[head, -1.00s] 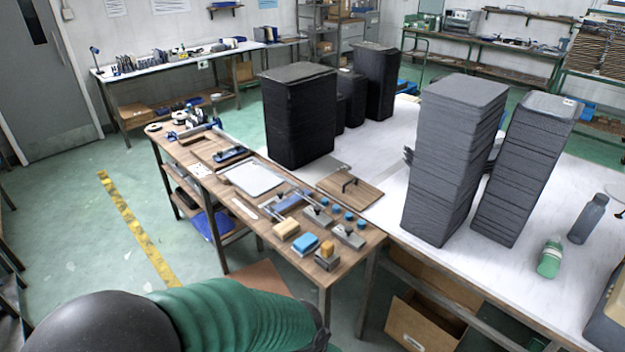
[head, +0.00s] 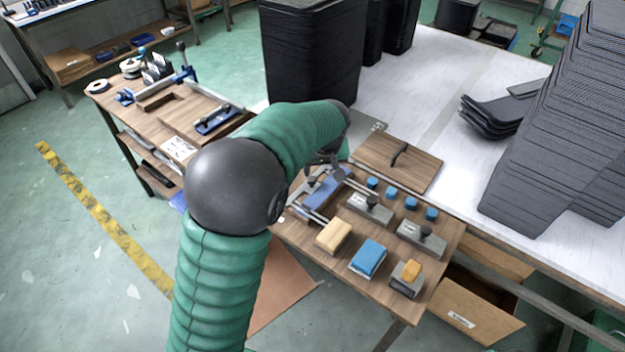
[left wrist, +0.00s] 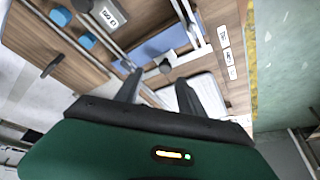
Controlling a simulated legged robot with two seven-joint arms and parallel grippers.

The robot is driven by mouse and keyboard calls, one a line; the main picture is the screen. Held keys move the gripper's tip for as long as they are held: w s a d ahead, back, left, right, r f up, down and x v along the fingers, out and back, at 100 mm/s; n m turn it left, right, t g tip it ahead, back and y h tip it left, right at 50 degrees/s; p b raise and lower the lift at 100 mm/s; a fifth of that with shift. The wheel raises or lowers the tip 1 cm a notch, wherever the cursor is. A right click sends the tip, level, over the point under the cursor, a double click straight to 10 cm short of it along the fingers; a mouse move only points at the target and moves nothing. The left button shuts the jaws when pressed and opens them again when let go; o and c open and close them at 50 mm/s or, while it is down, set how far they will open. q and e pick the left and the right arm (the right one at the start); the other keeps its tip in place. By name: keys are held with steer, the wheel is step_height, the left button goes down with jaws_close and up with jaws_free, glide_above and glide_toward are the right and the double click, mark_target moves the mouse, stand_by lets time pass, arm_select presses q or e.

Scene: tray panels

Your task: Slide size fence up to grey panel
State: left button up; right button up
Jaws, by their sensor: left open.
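The size fence, a blue bar (head: 327,188) on two metal rails, lies on the wooden bench, partly behind my left arm. The left wrist view shows its blue face (left wrist: 158,47) and a dark knob (left wrist: 165,67). The pale grey panel (left wrist: 208,92) lies beyond the fence in the left wrist view, with a strip of wood between them; my arm hides most of it in the head view. My left gripper (head: 325,158) is above the fence. Its open fingers (left wrist: 158,90) point toward the knob; I see no clear contact. My right gripper is not in view.
Grey blocks (head: 370,208), blue pucks (head: 411,203) and tan and blue blocks (head: 368,258) crowd the bench's near end. A wooden board with a dark handle (head: 420,168) lies beside the rails. Tall black tray stacks (head: 312,50) stand behind.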

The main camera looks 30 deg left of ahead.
mark_target(312, 179)
arm_select(q)
steer(key=x, duration=0.2)
steer(key=a+x, duration=0.1)
steer(key=x, duration=0.5)
steer(key=shift+s+a+b, duration=0.2)
steer(key=shift+a+b, duration=0.15)
steer(key=shift+w+a+f, duration=0.1)
steer(key=shift+a+f, duration=0.05)
steer(key=shift+a, duration=0.1)
steer(key=shift+d, duration=0.15)
steer(key=shift+d+r, duration=0.25)
steer(key=shift+d, duration=0.15)
steer(key=c, duration=1)
steer(key=shift+a, duration=0.15)
jaws_close()
